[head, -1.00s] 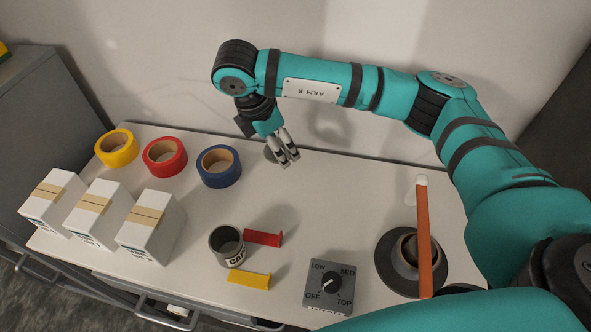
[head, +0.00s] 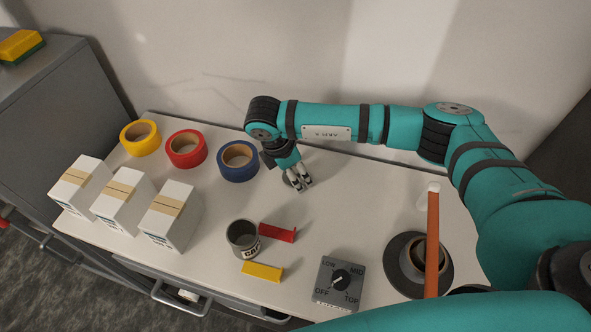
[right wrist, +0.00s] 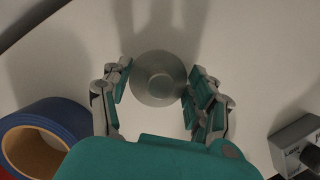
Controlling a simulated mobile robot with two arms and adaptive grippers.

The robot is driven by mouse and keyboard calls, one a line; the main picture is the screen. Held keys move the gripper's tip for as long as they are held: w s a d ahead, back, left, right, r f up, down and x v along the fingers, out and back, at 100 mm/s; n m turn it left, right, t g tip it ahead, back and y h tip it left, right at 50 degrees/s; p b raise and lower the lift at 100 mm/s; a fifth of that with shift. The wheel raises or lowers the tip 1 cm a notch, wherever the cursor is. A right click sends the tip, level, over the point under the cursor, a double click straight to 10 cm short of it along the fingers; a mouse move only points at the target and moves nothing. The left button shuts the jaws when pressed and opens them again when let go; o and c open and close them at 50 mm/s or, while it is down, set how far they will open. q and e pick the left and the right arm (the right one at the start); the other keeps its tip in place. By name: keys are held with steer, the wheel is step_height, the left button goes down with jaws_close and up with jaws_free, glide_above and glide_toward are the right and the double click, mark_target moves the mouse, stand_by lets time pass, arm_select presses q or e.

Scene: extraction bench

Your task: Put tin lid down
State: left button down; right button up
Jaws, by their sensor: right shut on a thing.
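The tin lid (right wrist: 160,78) is a grey round disc with a raised middle, between the fingers of my right gripper (right wrist: 161,72) in the right wrist view. In the head view the right gripper (head: 301,183) is shut on the lid (head: 288,182), low over the back of the bench, right of the blue tape. Whether the lid touches the bench I cannot tell. The open grey tin (head: 243,238), with lettering on its side, stands upright nearer the front, apart from the lid. My left gripper is not in view.
Blue (head: 238,161), red (head: 186,149) and yellow (head: 140,138) tape rolls and white boxes (head: 171,216) fill the left. Red (head: 277,233) and yellow (head: 262,272) pieces lie by the tin. A dial box (head: 339,284) and a dark round base (head: 441,283) are at right. The bench middle is clear.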

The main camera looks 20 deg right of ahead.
steer(key=shift+f, duration=0.25)
steer(key=o, duration=0.8)
steer(key=shift+r, duration=0.15)
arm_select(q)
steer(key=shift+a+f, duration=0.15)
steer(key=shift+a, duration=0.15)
arm_select(e)
steer(key=shift+r, duration=0.15)
arm_select(q)
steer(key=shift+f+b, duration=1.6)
steer(key=shift+b, duration=0.05)
arm_select(e)
steer(key=shift+v, duration=6)
